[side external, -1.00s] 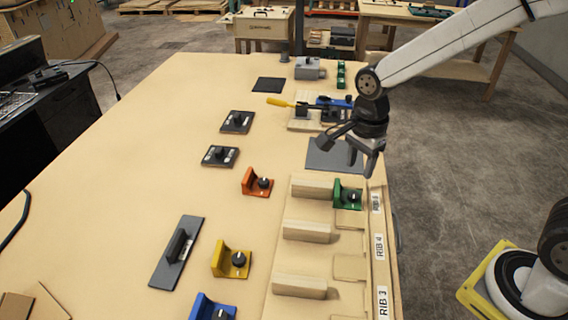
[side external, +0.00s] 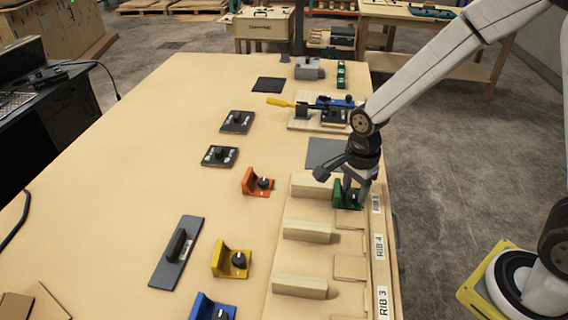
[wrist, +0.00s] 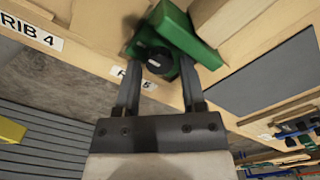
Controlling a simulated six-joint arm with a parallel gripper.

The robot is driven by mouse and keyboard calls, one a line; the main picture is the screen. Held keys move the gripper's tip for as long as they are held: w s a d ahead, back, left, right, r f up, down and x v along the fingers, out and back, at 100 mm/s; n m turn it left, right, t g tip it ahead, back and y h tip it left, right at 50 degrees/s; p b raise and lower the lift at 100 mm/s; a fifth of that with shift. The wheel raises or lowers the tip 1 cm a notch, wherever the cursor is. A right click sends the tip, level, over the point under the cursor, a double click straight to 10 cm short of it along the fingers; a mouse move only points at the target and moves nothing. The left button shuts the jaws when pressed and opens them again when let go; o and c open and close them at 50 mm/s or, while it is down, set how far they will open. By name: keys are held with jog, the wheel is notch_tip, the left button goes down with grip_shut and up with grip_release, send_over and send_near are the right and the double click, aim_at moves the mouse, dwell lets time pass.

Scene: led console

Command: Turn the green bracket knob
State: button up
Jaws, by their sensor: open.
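The green bracket (side external: 338,197) stands at the right edge of the table, beside the wooden block of the rearmost rib slot in view. Its dark round knob (wrist: 157,60) shows in the wrist view, with a light mark on top. My gripper (side external: 356,196) is pointing down at the bracket. In the wrist view, my gripper (wrist: 161,66) has its fingers apart, one on each side of the knob. I cannot tell whether the fingers touch it. In the side view the fingers partly hide the knob.
Orange (side external: 250,181), yellow (side external: 219,258) and blue (side external: 199,306) brackets with knobs stand to the left and front. Wooden blocks (side external: 306,231) line the rib strip. A grey pad (side external: 324,152) lies behind the green bracket.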

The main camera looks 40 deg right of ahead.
jog(key=shift+f, duration=0.25)
jog(key=shift+c, duration=0.2)
grip_shut()
